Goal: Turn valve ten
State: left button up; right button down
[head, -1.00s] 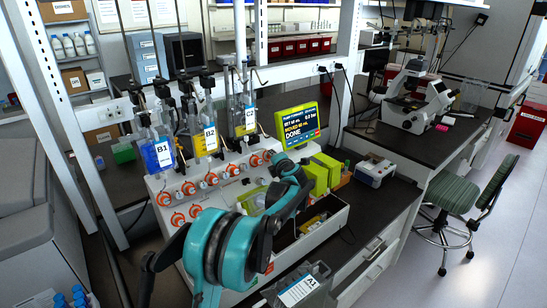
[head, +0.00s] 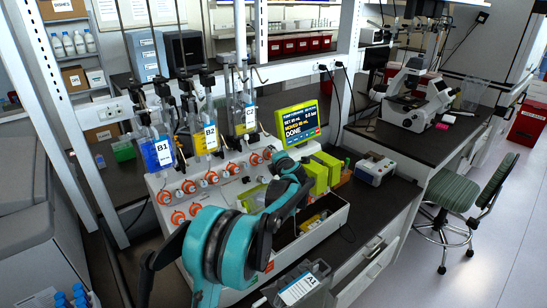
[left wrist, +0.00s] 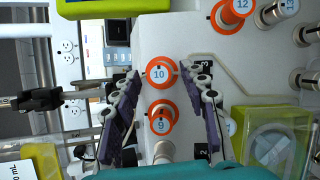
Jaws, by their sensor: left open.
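Valve ten (left wrist: 160,74) is a round knob with an orange rim and a white face marked 10, on a white panel in the left wrist view. My left gripper (left wrist: 160,72) is open, with its purple-and-grey fingers on either side of valve ten and a visible gap to each side. Valve nine (left wrist: 161,121), also orange, sits just below it between the fingers. In the head view my teal left arm reaches over the valve panel (head: 160,183), the fingers are hidden and the valve numbers are too small to read. My right gripper is not in view.
Valve twelve (left wrist: 233,10) is at the upper right of the left wrist view. In the head view, a green-framed screen (head: 299,122) reading DONE stands behind the arm. Labelled bottles (head: 157,153) hang behind the panel. A microscope (head: 415,97) stands on the right bench.

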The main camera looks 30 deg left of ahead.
pick_arm(q)
jog(key=v, duration=1.1)
jog(key=shift+s+d, duration=0.25)
jog(key=shift+d, duration=0.05)
jog(key=shift+r, duration=0.15)
